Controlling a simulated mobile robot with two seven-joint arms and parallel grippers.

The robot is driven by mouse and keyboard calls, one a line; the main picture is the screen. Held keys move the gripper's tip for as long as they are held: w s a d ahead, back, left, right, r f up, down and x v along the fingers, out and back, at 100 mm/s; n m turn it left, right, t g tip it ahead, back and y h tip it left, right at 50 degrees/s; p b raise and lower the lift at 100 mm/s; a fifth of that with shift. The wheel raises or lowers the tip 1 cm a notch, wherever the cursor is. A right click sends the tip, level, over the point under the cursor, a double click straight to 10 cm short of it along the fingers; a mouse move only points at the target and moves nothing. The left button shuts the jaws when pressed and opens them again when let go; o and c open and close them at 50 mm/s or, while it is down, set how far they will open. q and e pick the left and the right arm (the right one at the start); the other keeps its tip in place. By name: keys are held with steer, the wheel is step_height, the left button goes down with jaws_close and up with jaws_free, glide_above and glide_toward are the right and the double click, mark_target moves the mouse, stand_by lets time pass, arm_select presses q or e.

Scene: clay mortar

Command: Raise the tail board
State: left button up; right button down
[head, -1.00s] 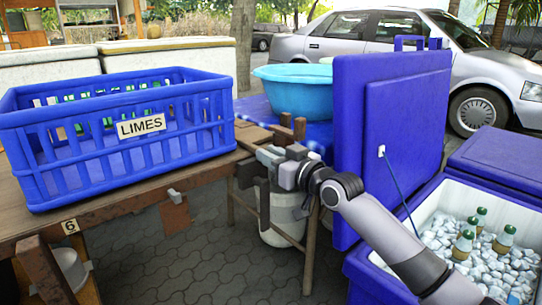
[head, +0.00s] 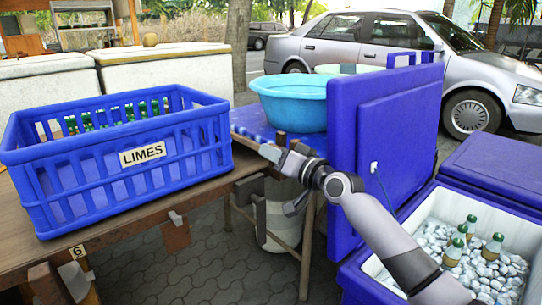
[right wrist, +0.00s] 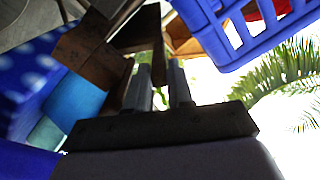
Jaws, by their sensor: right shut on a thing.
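The tail board (head: 243,133) is a brown wooden board at the right end of the wooden table, seen nearly edge-on beside the blue lime crate. My right gripper (head: 268,152) is at the board's right end, shut on it. In the right wrist view the two grey fingers (right wrist: 159,72) stand against dark brown wood (right wrist: 142,45), which I take to be the board. The exact contact is hard to see. My left gripper is not in view.
The blue crate marked LIMES (head: 125,165) stands on the table (head: 130,225). A light blue basin (head: 292,103) sits behind the gripper. An upright blue cooler lid (head: 395,135) and an ice-filled cooler with bottles (head: 460,255) are at the right. A white bucket (head: 280,222) stands below.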

steer(key=shift+w+d+r+m, duration=0.15)
steer(key=shift+d+r+m, duration=0.1)
steer(key=shift+r+m, duration=0.1)
